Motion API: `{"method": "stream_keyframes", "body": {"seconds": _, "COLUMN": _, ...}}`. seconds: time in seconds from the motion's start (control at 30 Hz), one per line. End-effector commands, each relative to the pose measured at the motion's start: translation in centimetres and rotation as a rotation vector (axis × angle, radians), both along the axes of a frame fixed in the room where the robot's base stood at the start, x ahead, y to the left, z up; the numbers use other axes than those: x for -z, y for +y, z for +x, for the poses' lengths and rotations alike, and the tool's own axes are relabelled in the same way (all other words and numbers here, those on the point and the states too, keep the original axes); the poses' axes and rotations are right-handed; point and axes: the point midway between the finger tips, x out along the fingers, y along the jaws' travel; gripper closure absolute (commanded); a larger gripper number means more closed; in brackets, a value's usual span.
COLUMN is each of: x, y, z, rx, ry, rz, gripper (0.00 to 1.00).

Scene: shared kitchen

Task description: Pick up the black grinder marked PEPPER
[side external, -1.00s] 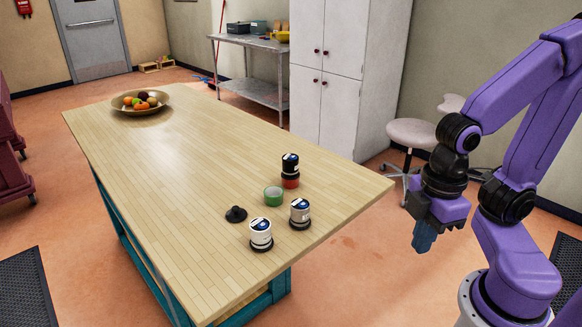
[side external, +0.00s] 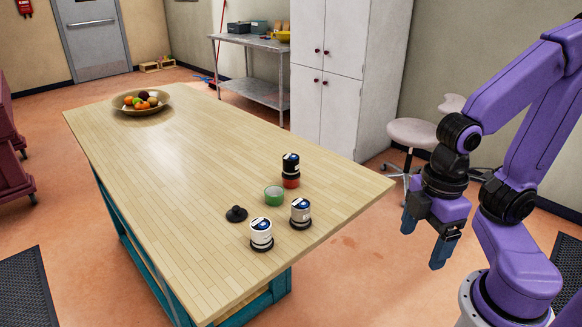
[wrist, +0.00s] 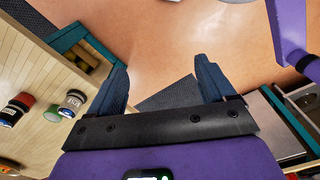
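A black grinder (side external: 290,164) with a blue-and-white top and red base stands upright near the table's right edge. A grey-white grinder (side external: 300,210) and a white grinder (side external: 261,232), both with black bases, stand nearer the front. No PEPPER lettering is readable on any of them. My gripper (side external: 421,246) is open and empty, off the table to the right, well apart from the grinders. The black-and-red grinder (wrist: 14,108) and grey-white grinder (wrist: 72,102) show at the left there.
A green round item (side external: 274,195) sits between the grinders, and a small black conical item (side external: 236,214) lies to its left. A fruit bowl (side external: 140,109) is at the table's far end. The middle of the wooden table (side external: 180,165) is clear.

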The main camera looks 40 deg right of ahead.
Motion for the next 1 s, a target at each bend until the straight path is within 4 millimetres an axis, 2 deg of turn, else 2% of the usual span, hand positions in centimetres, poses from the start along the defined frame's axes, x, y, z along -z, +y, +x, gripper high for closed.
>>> {"method": "stream_keyframes", "body": {"seconds": 0.27, "x": -0.1, "y": 0.2, "z": 0.3, "rx": -0.001, "ry": 0.000, "rz": 0.000, "gripper": 0.18}}
{"method": "stream_keyframes", "body": {"seconds": 0.37, "x": -0.7, "y": 1.0, "z": 1.5, "rx": -0.007, "ry": -0.001, "rz": -0.001, "gripper": 0.18}}
{"method": "stream_keyframes", "body": {"seconds": 0.43, "x": -1.4, "y": 2.0, "z": 3.1, "rx": -0.019, "ry": -0.002, "rz": -0.002, "gripper": 0.18}}
{"method": "stream_keyframes", "body": {"seconds": 0.57, "x": -3.0, "y": 4.1, "z": 7.5, "rx": -0.050, "ry": -0.004, "rz": -0.006, "gripper": 0.18}}
{"method": "stream_keyframes", "body": {"seconds": 0.7, "x": -4.5, "y": 5.6, "z": 12.7, "rx": -0.089, "ry": -0.006, "rz": -0.010, "gripper": 0.18}}
{"method": "stream_keyframes", "body": {"seconds": 0.83, "x": -5.7, "y": 6.2, "z": 17.7, "rx": -0.124, "ry": -0.007, "rz": -0.015, "gripper": 0.18}}
{"method": "stream_keyframes", "body": {"seconds": 1.0, "x": -6.8, "y": 5.8, "z": 24.3, "rx": -0.169, "ry": -0.006, "rz": -0.020, "gripper": 0.18}}
